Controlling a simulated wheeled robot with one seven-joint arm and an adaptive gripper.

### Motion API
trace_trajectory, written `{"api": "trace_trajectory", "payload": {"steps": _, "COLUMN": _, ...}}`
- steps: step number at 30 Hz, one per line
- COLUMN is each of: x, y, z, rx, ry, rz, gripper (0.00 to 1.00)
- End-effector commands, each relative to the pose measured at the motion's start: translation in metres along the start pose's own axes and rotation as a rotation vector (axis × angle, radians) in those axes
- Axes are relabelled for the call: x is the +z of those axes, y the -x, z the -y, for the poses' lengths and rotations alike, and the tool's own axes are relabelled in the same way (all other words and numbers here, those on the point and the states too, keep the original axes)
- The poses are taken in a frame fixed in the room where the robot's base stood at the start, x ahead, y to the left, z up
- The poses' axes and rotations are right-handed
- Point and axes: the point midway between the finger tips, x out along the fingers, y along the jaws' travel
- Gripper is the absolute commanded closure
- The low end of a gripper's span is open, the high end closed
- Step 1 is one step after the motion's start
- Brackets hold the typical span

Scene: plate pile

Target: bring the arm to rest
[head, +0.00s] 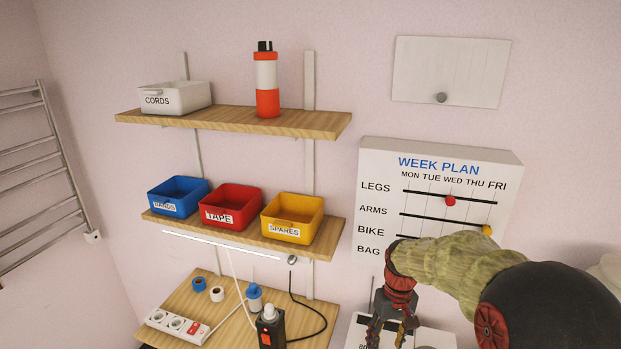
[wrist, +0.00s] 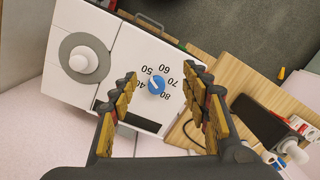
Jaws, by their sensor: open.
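My gripper (head: 387,330) is at the lower right of the head view, pointing down in front of the wall below the week plan board. Its fingers also show in the wrist view (wrist: 165,108), spread apart with nothing between them. In the wrist view, beyond the fingers, is a white box (wrist: 128,50) with a blue dial knob (wrist: 156,84) and numbers around it. A gap between the fingers and the box seems to show, but its depth is hard to tell. In the head view my arm hides part of the board's lower right.
The week plan board (head: 375,240) carries sliding beads on rods. A wooden desk (head: 225,320) with a power strip (head: 178,326) and a black charger (head: 270,328) lies left of my gripper. Shelves hold blue (head: 178,196), red (head: 232,204) and yellow (head: 293,217) bins.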

Motion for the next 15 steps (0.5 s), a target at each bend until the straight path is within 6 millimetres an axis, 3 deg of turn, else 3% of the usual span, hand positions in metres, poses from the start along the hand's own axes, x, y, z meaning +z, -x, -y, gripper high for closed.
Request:
{"api": "trace_trajectory", "payload": {"steps": 9, "x": 0.097, "y": 0.062, "z": 0.025, "rx": 0.037, "ry": -0.148, "rz": -0.113, "gripper": 0.53}}
{"api": "trace_trajectory", "payload": {"steps": 15, "x": 0.163, "y": 0.092, "z": 0.042, "rx": 0.056, "ry": -0.206, "rz": -0.23, "gripper": 0.53}}
